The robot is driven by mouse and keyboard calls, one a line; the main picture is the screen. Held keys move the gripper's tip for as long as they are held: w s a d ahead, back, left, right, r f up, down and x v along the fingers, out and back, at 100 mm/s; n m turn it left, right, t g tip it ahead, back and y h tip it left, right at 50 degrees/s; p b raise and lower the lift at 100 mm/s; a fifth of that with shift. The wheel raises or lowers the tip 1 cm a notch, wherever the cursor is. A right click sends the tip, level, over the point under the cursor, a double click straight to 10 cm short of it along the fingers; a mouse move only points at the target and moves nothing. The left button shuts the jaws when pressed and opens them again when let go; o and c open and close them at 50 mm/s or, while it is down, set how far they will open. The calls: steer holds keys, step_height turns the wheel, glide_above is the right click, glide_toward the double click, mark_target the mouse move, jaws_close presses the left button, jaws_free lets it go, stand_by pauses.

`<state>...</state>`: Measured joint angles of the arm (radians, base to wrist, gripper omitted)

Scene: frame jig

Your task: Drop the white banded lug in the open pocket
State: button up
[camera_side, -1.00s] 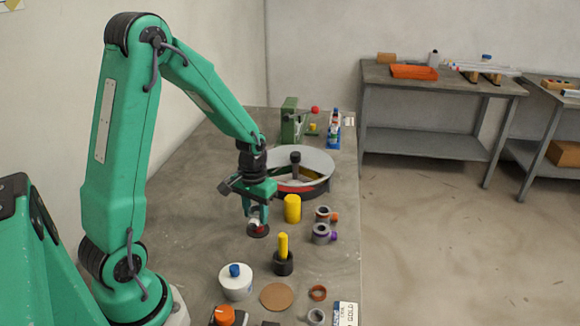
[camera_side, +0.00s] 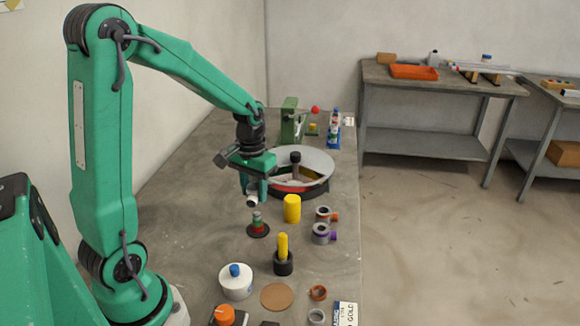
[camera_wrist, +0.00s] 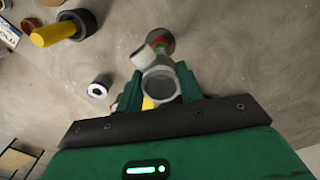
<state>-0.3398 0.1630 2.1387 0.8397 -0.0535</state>
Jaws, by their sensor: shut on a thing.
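My gripper (camera_side: 254,196) is shut on the white banded lug (camera_side: 252,201), a pale piece held between the fingertips above the bench. In the wrist view the lug shows as a grey ring (camera_wrist: 160,83) with a white stub beside it, between the jaws. Below it in the side view stands a short red and green post on a dark round base (camera_side: 258,230); a gap shows between lug and post. A round pan (camera_side: 318,160) with inner dividers and a dark and red side stands behind the gripper. I cannot tell which opening is the open pocket.
Nearer are a yellow peg in a black base (camera_side: 283,258), a white pot (camera_side: 236,284) and a cork disc (camera_side: 277,297).

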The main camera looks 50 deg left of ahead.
steer(key=shift+r, duration=0.25)
steer(key=shift+r, duration=0.75)
steer(key=shift+w, duration=0.1)
steer(key=w+a+f, duration=0.1)
steer(key=w+a, duration=0.3)
steer(key=w, duration=0.5)
steer(key=w+a+f, duration=0.1)
steer(key=w+a, duration=0.4)
steer(key=w, duration=0.4)
steer(key=shift+w+f, duration=0.1)
steer(key=shift+f, duration=2.35)
steer(key=shift+f, duration=1.15)
